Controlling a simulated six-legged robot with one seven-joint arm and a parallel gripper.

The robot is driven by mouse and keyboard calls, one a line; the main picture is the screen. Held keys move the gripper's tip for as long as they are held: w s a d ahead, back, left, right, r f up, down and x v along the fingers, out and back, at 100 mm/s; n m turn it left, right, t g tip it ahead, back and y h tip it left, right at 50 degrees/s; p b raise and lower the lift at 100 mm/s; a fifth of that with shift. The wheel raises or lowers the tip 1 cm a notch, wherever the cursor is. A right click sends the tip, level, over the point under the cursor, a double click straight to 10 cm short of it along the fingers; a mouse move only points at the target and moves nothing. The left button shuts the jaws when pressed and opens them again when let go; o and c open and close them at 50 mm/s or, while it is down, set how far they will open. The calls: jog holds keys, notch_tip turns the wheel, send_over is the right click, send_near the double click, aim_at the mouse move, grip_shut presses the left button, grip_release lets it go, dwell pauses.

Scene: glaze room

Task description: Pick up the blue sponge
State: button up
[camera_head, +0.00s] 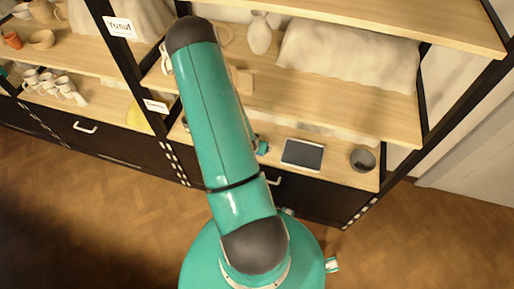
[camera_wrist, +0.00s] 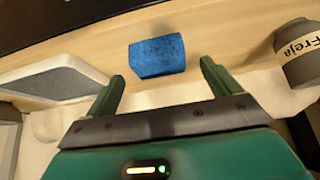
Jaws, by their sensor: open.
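The blue sponge (camera_wrist: 157,57) is a small speckled block lying on a light wooden shelf board, in the upper middle of the wrist view. My gripper (camera_wrist: 163,76) is open and empty, its two green fingers spread apart. In the wrist picture the sponge shows just beyond the fingertips, between their lines, and nothing is held. I cannot tell the exact gap between fingertips and sponge.
A grey-topped tablet-like slab (camera_wrist: 55,82) lies left of the sponge; it also shows in the head view (camera_head: 302,155). A grey pot labelled "Freja" (camera_wrist: 299,55) stands right. A dark cup (camera_head: 362,160) stands near the shelf's right end. Another shelf board (camera_head: 350,105) runs above.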

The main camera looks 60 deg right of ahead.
jog(key=x, duration=0.3)
jog(key=shift+f, duration=0.15)
jog(key=shift+c, duration=0.4)
jog(key=c, duration=1)
jog(key=shift+w+d, duration=0.1)
